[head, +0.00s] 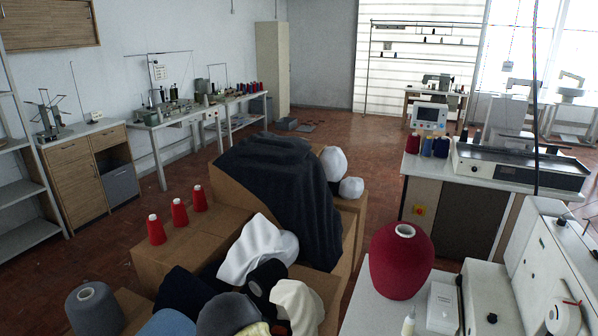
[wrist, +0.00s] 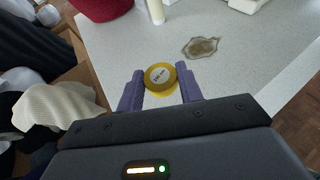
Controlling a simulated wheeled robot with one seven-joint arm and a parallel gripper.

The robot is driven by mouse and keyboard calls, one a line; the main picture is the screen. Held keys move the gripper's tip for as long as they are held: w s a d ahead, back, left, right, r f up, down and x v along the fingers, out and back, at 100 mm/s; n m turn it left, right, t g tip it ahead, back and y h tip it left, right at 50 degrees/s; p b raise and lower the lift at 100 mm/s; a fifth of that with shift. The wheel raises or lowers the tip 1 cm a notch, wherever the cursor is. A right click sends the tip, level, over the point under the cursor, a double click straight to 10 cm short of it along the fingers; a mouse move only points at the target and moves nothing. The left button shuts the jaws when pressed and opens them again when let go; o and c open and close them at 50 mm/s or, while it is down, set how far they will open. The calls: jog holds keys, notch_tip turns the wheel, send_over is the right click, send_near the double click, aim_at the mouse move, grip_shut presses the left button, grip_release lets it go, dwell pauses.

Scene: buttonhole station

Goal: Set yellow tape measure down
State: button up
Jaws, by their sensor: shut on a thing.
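The yellow tape measure (wrist: 160,76) is a small round disc with a pale label, seen in the wrist view. My gripper (wrist: 160,80) has its two purple fingers shut on it, one on each side. The tape measure shows against the pale speckled tabletop (wrist: 115,48); I cannot tell whether it touches the surface or hangs just above it. The same table (head: 372,308) shows at the bottom right of the head view.
A large red yarn cone (head: 401,262), a white box (head: 442,306) and a pale bottle (wrist: 156,11) stand on the table. A brown translucent patch (wrist: 201,47) lies beyond the tape measure. Cloth-filled cardboard boxes (head: 165,252) adjoin the left. Tabletop right of the gripper is clear.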

jog(key=shift+d+r+n+t, duration=0.15)
jog(key=shift+d+n+t, duration=0.15)
jog(key=shift+d, duration=0.05)
jog(key=shift+w+d+r+n+t+y, duration=0.15)
jog(key=shift+n+t+y, duration=0.35)
jog(key=shift+n+y, duration=0.3)
jog(key=shift+a+f+n+t+y, duration=0.2)
jog(key=shift+n+t+y, duration=0.3)
jog(key=shift+n+y, duration=0.3)
jog(key=shift+a+f+n+t+y, duration=0.1)
jog(key=shift+a+n+t+y, duration=0.3)
jog(key=shift+y, duration=0.1)
jog(key=shift+d, duration=0.1)
